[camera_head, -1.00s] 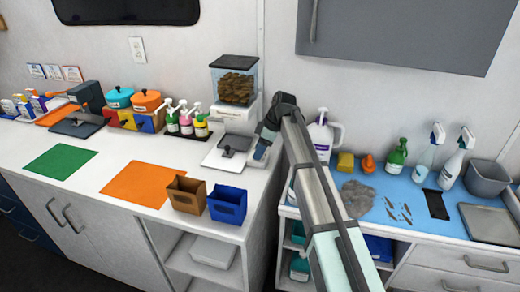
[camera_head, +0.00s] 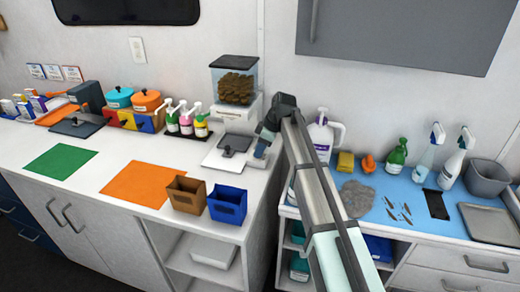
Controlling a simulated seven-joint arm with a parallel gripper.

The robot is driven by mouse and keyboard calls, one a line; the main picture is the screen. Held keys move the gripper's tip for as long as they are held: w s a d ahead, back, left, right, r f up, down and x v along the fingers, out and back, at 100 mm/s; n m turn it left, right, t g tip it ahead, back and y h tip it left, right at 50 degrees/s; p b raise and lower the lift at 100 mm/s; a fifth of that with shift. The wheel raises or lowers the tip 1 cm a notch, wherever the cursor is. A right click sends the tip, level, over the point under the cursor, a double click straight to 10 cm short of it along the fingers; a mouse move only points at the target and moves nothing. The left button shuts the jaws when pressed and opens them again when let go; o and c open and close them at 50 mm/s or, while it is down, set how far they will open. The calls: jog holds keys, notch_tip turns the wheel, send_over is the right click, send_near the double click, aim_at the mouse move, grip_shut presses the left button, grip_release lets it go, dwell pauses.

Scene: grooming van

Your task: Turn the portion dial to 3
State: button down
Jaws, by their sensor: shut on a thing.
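A dispenser with a clear hopper of brown kibble (camera_head: 236,86) and a white base (camera_head: 240,108) stands against the wall on the white counter. A white plate (camera_head: 216,160) with a grey panel and a dark knob-like piece (camera_head: 228,151) lies in front of it. My gripper (camera_head: 259,156) points down at the plate's right edge, in front of the dispenser's right side. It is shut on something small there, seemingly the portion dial. My gripper and arm hide the dial, so its marks and setting cannot be read.
A brown bin (camera_head: 186,195) and a blue bin (camera_head: 227,205) stand at the counter's front edge. Pump bottles (camera_head: 187,124) stand left of the dispenser. A white jug (camera_head: 322,135) stands close right of my arm. An orange mat (camera_head: 145,184) is bare.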

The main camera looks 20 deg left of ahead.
jog(key=m, duration=0.2)
jog(key=m+t, duration=0.1)
jog(key=m, duration=0.1)
jog(key=m+t, duration=0.1)
jog(key=shift+s+m, duration=0.3)
jog(key=shift+m, duration=0.1)
jog(key=m+t, duration=0.1)
jog(key=m, duration=0.1)
jog(key=m+t+h, duration=0.1)
jog(key=m, duration=0.2)
jog(key=shift+a, duration=0.1)
jog(key=m+h, duration=0.1)
jog(key=m, duration=0.2)
jog(key=m+h, duration=0.1)
jog(key=m, duration=0.1)
jog(key=shift+s+a+m+t, duration=0.1)
jog(key=shift+a+m+t, duration=0.1)
jog(key=shift+m+t, duration=0.2)
jog(key=m+h, duration=0.2)
jog(key=m, duration=0.3)
jog(key=shift+a+m, duration=0.1)
jog(key=shift+m, duration=0.2)
jog(key=shift+h, duration=0.3)
jog(key=c, duration=0.9)
grip_release()
jog(key=v, duration=1.3)
jog(key=shift+s+r, duration=0.15)
jog(key=shift+r, duration=0.2)
